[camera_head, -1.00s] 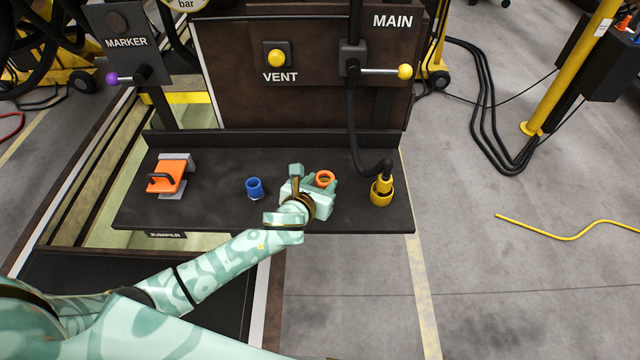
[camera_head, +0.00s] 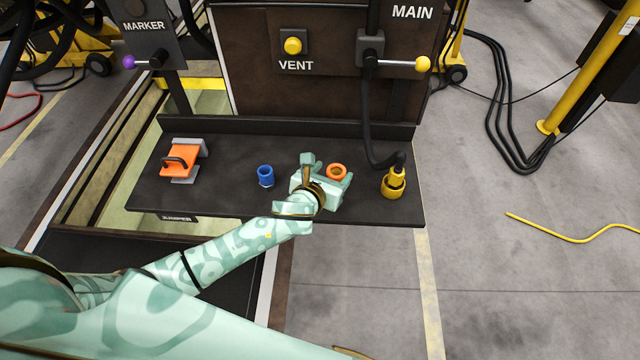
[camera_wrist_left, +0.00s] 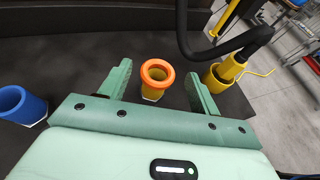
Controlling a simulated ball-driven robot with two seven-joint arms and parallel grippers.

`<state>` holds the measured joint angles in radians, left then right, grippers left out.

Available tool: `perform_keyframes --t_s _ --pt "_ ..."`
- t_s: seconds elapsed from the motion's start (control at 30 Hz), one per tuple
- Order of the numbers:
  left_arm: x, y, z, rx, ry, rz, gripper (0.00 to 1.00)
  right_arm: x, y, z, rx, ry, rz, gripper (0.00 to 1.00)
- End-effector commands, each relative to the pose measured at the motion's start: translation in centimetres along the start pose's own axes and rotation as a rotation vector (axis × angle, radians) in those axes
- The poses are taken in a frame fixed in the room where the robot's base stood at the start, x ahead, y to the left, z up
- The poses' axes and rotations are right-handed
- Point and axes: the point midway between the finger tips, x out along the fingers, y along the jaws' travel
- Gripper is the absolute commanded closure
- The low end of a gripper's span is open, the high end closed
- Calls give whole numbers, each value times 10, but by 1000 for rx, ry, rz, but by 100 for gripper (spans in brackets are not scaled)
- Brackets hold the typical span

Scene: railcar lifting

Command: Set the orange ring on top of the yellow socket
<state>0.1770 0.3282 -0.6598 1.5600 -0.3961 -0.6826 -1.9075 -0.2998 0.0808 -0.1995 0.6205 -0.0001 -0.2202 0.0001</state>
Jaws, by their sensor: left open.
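The orange ring (camera_head: 337,171) is a short open-topped collar, upright on the dark shelf. In the left wrist view the ring (camera_wrist_left: 157,72) has a pale lower part. My left gripper (camera_head: 328,170) is open and empty. In the left wrist view its fingers (camera_wrist_left: 158,74) stand apart, one on each side of the ring; I cannot tell whether either touches it. My right gripper is not in view.
A blue collar (camera_head: 265,175) stands left of my gripper. An orange block with a black handle (camera_head: 181,160) lies at the shelf's left. The black hose (camera_head: 366,130) hangs down behind the socket. The dark shelf (camera_head: 225,190) is bare between the block and the blue collar.

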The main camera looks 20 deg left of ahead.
Motion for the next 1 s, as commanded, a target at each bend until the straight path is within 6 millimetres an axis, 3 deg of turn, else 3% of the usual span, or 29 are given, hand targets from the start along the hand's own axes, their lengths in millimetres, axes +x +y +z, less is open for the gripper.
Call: perform_keyframes --t_s 0.2,0.43,0.6,1.0 --pt "-55 0 -2 2 6 -3 37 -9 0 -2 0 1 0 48" --pt "-99 0 -3 3 5 0 37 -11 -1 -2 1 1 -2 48" --pt "-112 0 -2 2 4 0 37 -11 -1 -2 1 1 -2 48" --pt "-113 0 -2 2 4 0 37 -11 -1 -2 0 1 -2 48"
